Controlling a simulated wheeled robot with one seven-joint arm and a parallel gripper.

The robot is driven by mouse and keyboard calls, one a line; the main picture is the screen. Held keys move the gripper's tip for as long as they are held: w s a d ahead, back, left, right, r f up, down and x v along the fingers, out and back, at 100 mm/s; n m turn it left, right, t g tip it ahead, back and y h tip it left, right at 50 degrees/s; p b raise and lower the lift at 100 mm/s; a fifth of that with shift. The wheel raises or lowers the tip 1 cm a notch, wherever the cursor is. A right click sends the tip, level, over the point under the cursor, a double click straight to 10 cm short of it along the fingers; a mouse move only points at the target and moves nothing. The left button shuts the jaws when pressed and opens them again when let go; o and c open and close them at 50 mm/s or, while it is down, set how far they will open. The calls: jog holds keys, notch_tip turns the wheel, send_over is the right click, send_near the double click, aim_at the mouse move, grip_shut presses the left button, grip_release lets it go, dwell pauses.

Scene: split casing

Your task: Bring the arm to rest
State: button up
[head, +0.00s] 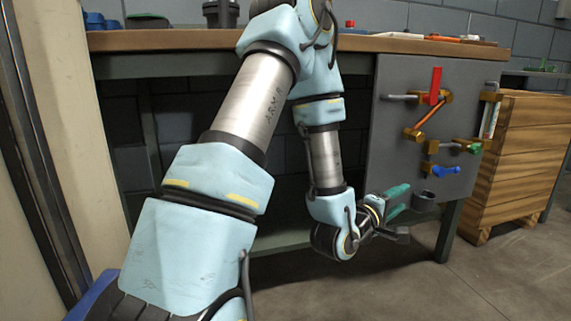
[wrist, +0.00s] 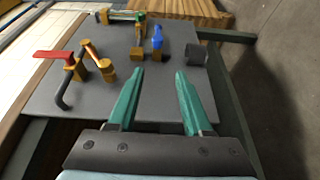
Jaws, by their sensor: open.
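My arm reaches down and forward from the left, in front of the workbench. My gripper (head: 402,198) has teal fingers and hangs low by the lower left edge of a grey panel (head: 390,130). In the wrist view my gripper (wrist: 158,78) is open, with nothing between its fingers. The panel (wrist: 160,100) lies ahead of the fingers. I cannot tell whether the fingertips touch it.
The panel carries a red lever (head: 435,86), brass fittings (head: 414,134), a blue handle (head: 447,170), a green knob (head: 474,148) and a dark cup-like part (head: 423,201). A wooden crate (head: 525,150) stands right. The workbench top (head: 370,43) lies above. Floor at front right is clear.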

jog(key=w+a+m+g+y+p, duration=0.4)
jog(key=a+y, duration=0.5)
jog(key=a, duration=0.7)
jog(key=s+a+r+m+g+y+p, duration=0.2)
jog(key=s+a+r+g+p, duration=0.1)
jog(key=s+a, duration=0.4)
jog(key=s+a+r+m+g+y+p, duration=0.2)
jog(key=s+a+r+y+p, duration=0.15)
jog(key=a, duration=0.65)
jog(key=w+a+p+v, duration=0.1)
jog(key=w+p+v, duration=0.2)
jog(key=p+v, duration=1.5)
jog(key=w+a+r+p+v, duration=0.1)
jog(key=w+p+v, duration=0.1)
jog(key=p+v, duration=1.7)
jog(key=shift+w+r+m+g+h, duration=0.25)
jog(key=shift+w+m+g+h, duration=0.1)
jog(key=shift+h, duration=0.1)
